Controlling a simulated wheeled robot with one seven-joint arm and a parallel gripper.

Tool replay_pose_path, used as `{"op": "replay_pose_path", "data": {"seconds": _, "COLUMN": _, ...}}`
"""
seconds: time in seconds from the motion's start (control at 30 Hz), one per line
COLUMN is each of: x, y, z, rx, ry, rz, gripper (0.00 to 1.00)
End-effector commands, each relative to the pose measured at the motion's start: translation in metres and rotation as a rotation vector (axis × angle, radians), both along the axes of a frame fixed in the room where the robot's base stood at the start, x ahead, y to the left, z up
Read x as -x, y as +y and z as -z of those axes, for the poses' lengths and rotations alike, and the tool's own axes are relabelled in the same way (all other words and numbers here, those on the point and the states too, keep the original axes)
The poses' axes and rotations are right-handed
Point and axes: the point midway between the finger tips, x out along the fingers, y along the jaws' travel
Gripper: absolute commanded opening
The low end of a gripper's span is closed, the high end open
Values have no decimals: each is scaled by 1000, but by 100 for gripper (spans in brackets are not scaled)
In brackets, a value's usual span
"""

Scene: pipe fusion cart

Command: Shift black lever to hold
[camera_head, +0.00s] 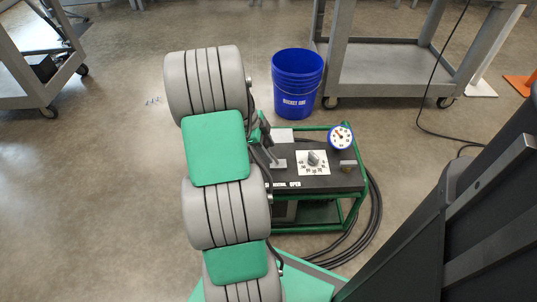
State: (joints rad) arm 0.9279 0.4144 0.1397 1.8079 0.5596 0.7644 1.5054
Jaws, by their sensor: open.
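The black-topped control panel (335,181) of a green-framed cart stands right of my arm. A dark upright lever-like part (265,126) shows at the panel's left edge, close against my arm. A light grey metal lever or fitting (276,163) sits just below it. I cannot tell the black lever's exact position, as my arm hides the panel's left side. My gripper is not clearly visible; my arm links hide that area.
A round gauge (341,137) and a white dial plate (313,162) are on the panel. A blue bucket (297,84) stands behind the cart. A grey cart (385,69) stands at back right. Black hoses (374,215) loop at the green cart's right. Open floor lies left.

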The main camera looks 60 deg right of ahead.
Motion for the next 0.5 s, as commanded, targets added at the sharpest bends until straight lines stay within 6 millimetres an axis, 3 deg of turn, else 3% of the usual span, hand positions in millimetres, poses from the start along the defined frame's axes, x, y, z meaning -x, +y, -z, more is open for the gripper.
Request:
{"op": "replay_pose_path", "data": {"seconds": 0.1, "x": 3, "y": -2, "z": 9, "rx": 2, "ry": -1, "rz": -1, "gripper": 52}}
{"op": "replay_pose_path", "data": {"seconds": 0.33, "x": 3, "y": -2, "z": 9, "rx": 1, "ry": -1, "rz": -2, "gripper": 52}}
{"op": "replay_pose_path", "data": {"seconds": 0.5, "x": 3, "y": -2, "z": 9, "rx": 1, "ry": -1, "rz": -3, "gripper": 38}}
